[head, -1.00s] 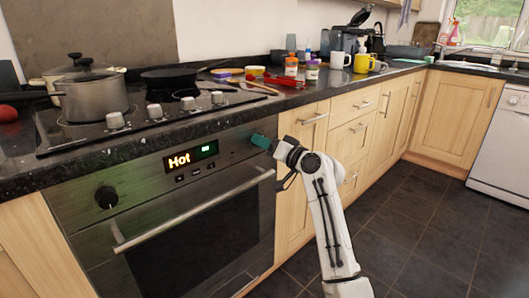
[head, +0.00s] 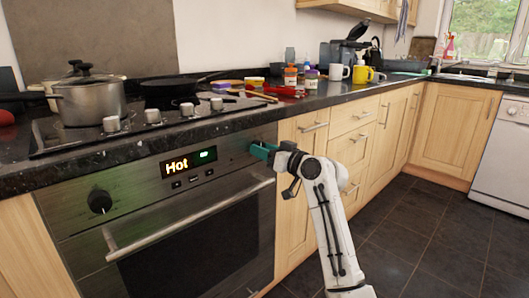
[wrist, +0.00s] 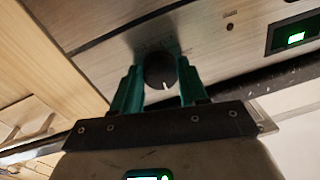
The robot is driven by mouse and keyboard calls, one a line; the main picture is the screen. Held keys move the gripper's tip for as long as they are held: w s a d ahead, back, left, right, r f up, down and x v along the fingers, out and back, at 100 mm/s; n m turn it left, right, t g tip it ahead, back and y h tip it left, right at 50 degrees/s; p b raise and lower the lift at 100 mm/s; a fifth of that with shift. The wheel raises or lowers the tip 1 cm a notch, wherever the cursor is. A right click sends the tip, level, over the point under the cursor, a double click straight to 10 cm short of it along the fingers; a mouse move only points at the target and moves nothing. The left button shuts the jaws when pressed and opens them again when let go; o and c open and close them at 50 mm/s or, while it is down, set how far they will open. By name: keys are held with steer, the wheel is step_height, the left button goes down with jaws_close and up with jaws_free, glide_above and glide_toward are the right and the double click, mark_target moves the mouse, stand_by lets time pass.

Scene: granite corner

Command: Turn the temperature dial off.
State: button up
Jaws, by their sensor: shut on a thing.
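The temperature dial (wrist: 160,70) is a round dark knob with a white mark, on the steel oven front. In the wrist view the mark points down, slightly right. My gripper (wrist: 158,78) is shut on the dial, with one teal finger on each side. In the head view my gripper (head: 262,151) reaches the right end of the oven panel and hides the dial. The oven display (head: 188,164) reads "Hot" in orange, with a green light beside it.
A second black knob (head: 99,201) is at the panel's left. The oven handle (head: 190,212) runs below the panel. The hob above carries a pot (head: 90,102) and a pan (head: 170,88). Wooden cupboards (head: 300,200) stand to the right. The dark tiled floor (head: 410,240) is clear.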

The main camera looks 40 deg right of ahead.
steer(key=shift+a+f, duration=0.1)
steer(key=shift+f, duration=0.1)
steer(key=o, duration=1)
steer(key=shift+r, duration=0.1)
steer(key=shift+o, duration=0.2)
steer(key=s+d+p, duration=0.1)
steer(key=s+p, duration=0.1)
steer(key=s, duration=0.8)
steer(key=shift+s+p, duration=0.35)
steer(key=shift+p, duration=0.05)
